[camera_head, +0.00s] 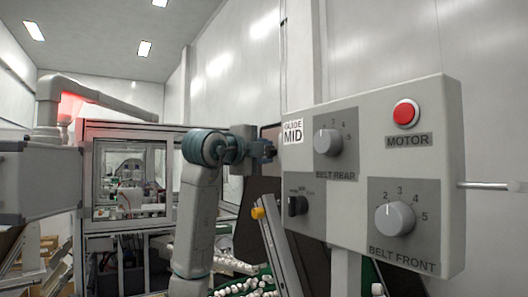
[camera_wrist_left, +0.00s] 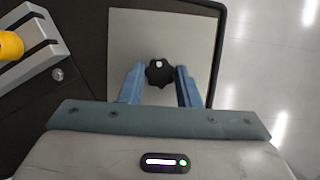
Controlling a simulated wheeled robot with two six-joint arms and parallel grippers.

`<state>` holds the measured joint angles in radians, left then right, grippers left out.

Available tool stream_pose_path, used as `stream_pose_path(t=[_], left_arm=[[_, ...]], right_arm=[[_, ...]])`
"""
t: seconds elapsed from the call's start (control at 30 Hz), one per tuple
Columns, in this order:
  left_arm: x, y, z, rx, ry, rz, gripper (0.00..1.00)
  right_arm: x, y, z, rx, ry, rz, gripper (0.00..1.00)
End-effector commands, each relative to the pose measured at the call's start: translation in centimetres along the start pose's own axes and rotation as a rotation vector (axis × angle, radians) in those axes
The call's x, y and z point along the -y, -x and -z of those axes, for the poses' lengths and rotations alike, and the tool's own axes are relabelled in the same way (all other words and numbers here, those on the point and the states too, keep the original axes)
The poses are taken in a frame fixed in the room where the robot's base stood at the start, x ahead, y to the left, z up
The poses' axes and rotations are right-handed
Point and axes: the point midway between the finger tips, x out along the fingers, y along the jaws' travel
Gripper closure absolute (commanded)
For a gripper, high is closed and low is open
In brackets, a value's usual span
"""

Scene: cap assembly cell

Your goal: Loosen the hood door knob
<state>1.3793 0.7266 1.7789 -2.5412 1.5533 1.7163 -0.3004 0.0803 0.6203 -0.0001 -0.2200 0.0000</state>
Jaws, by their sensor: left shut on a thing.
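The hood door knob (camera_wrist_left: 160,73) is a black star-shaped knob on a grey metal plate (camera_wrist_left: 135,35) in the left wrist view. My left gripper (camera_wrist_left: 160,82) has its two blue fingers on either side of the knob and is shut on it. In the head view my left gripper (camera_head: 267,151) reaches right to a dark panel, just left of the control box. The knob cannot be made out there. My right gripper is in neither view.
A grey control box (camera_head: 350,97) with dials and a red motor button (camera_head: 405,113) stands close on the right. A yellow knob (camera_head: 258,212) sits on a metal bar below the gripper. White caps (camera_head: 240,287) lie low down. A windowed machine (camera_head: 130,180) stands at left.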

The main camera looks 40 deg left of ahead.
Motion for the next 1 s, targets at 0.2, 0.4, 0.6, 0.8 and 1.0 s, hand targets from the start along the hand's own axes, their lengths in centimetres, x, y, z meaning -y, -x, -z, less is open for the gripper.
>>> stream_pose_path(t=[0.2,0.4,0.6,0.8,1.0], left_arm=[[0.4,0.0,0.0,-0.002,0.191,-0.079,0.93],[0.5,0.0,-0.1,-0.001,0.367,-0.153,0.93],[0.6,-0.1,-0.1,-0.001,0.535,-0.223,0.93],[0.6,-0.1,-0.2,-0.001,0.677,-0.282,0.93],[0.6,-0.1,-0.2,0.0,0.779,-0.325,0.93]], right_arm=[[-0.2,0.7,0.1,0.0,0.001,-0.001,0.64],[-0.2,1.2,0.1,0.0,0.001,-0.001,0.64],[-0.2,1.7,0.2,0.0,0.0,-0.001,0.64],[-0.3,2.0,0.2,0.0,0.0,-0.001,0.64],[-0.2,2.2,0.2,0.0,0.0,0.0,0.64]])
